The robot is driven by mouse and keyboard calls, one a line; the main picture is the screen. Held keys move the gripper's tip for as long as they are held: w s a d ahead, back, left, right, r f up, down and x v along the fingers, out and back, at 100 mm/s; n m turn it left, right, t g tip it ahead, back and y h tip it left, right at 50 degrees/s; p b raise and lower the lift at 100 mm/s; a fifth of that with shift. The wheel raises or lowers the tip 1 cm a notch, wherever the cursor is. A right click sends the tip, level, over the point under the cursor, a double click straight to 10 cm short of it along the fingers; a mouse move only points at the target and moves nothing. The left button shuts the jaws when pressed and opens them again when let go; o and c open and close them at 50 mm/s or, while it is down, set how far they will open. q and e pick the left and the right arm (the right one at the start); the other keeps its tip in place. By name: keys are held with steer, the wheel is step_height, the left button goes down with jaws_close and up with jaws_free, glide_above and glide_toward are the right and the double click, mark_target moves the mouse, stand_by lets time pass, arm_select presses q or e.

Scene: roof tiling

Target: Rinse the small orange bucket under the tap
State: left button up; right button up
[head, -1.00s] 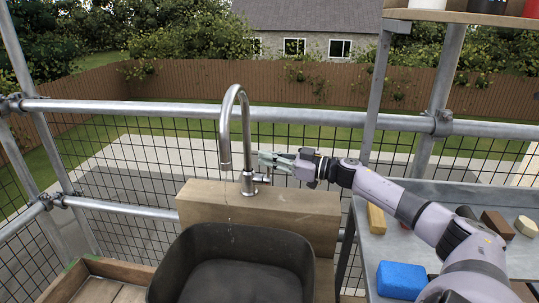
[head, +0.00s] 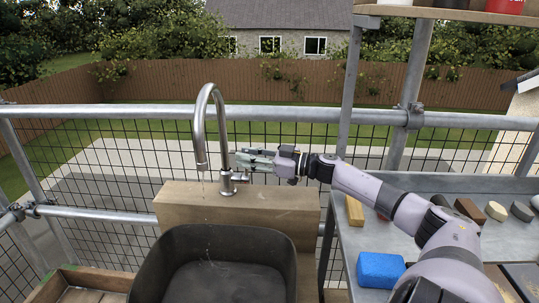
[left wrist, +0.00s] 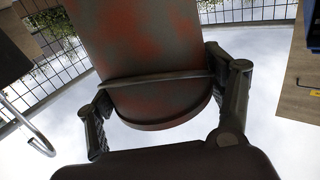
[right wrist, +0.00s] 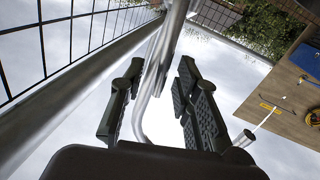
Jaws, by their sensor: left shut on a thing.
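The chrome tap (head: 222,125) stands on a wooden block, with faint drops below its spout. My right gripper (head: 250,160) is beside the tap body, near its lever (head: 240,178). In the right wrist view its fingers (right wrist: 155,100) are apart, with chrome tap metal in line between them; I cannot tell contact. In the left wrist view my left gripper (left wrist: 157,95) is shut on a dark grey thing with dull red patches and a rounded rim, apparently the small bucket (left wrist: 150,45). Little orange shows. The left gripper and bucket are not in the head view.
A black basin (head: 215,275) stands below the spout. A metal bench at right holds a blue sponge (head: 380,269), a yellow block (head: 354,211), a brown block (head: 468,209) and other small pieces. A scaffold rail (head: 300,114) and mesh run behind the tap. A wooden box (head: 100,280) is at lower left.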

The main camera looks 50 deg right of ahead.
steer(key=v, duration=1.1)
steer(key=shift+s+d, duration=0.1)
steer(key=shift+s, duration=0.05)
